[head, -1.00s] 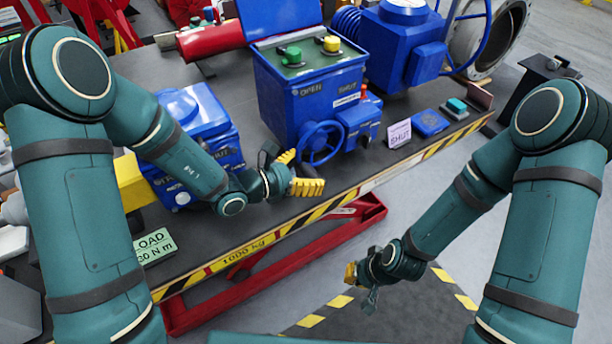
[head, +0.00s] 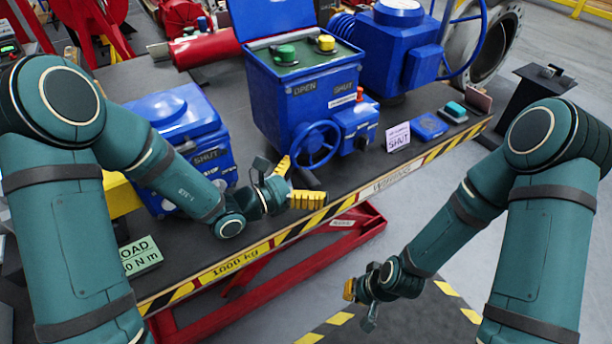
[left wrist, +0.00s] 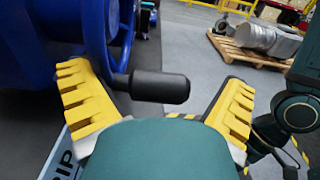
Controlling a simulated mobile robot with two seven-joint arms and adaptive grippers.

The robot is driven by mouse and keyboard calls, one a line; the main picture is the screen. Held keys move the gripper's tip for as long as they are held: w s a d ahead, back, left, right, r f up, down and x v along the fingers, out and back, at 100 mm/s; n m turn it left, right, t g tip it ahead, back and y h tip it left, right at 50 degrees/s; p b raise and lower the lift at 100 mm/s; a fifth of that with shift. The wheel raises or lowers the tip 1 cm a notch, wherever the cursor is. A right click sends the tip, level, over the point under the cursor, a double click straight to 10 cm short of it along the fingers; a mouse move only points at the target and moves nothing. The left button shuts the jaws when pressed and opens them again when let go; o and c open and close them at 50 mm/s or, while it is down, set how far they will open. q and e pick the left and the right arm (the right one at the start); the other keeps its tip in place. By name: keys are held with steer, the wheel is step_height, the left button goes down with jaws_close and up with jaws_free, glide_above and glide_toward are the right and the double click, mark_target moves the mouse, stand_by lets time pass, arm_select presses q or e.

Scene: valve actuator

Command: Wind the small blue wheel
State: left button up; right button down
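The small blue wheel (head: 316,145) is on the front of the blue actuator box (head: 300,95) with the green and yellow knobs. Its black handle (head: 309,180) sticks out from the lower rim towards me. My left gripper (head: 296,183) is open in front of the lower rim. In the left wrist view, the black handle (left wrist: 160,87) lies between the two spread yellow fingers, with a clear gap to the right finger. The wheel's rim (left wrist: 100,35) shows behind the left finger. My right gripper (head: 360,303) is open and empty, low beyond the bench's front edge.
A blue box marked SHUT (head: 180,125) stands left, close behind my left forearm. A larger blue actuator (head: 400,45) with a big handwheel is at the back right. The striped bench edge (head: 285,236) runs below.

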arm_select(q)
steer(key=shift+a, duration=0.35)
steer(key=v, duration=1.1)
steer(key=shift+s, duration=0.35)
